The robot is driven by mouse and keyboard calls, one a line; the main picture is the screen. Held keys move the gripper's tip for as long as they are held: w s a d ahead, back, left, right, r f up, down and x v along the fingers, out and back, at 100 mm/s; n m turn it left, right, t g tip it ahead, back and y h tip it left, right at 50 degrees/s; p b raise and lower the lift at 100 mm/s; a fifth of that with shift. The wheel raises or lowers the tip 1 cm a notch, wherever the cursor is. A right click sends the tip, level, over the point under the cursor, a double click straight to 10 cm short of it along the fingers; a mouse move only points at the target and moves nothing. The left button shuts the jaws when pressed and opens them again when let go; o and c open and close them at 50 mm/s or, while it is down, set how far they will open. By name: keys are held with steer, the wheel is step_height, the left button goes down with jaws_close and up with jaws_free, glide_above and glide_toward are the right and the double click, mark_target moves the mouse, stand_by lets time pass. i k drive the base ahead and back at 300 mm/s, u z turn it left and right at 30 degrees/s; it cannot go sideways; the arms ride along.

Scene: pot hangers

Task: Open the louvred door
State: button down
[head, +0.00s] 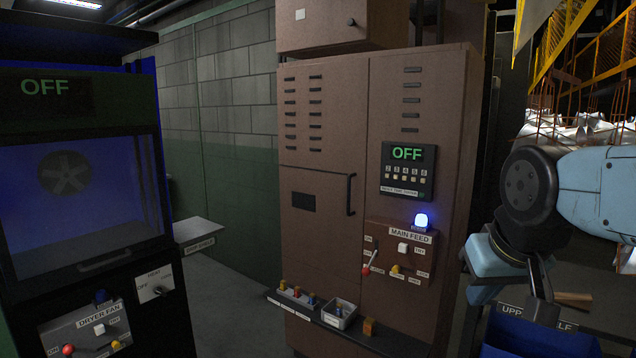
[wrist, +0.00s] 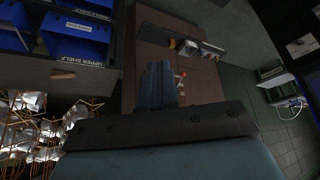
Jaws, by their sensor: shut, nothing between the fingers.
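The brown metal cabinet (head: 420,120) stands in the middle of the head view. Its left front has rows of louvre slots (head: 316,112) at the top. Below a seam is a panel with a dark rectangular plate (head: 303,202) and a black vertical bar handle (head: 351,195) on its right. The front looks flush and closed. My gripper (head: 541,285) hangs at the right of the head view, well apart from the handle. In the wrist view its fingers (wrist: 160,85) are shut and empty, with the brown cabinet (wrist: 150,55) beyond, seen turned over.
A main feed panel (head: 402,250) with a lit blue lamp (head: 424,220) is right of the handle. A low ledge (head: 330,318) with small parts juts out below. A dryer fan cabinet (head: 80,200) stands left; an upper shelf (head: 538,317) with blue bins lies right, near my arm.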

mark_target(323, 109)
steer(key=k, duration=0.65)
steer(key=u, duration=0.6)
steer(key=i, duration=1.55)
steer(key=z, duration=0.6)
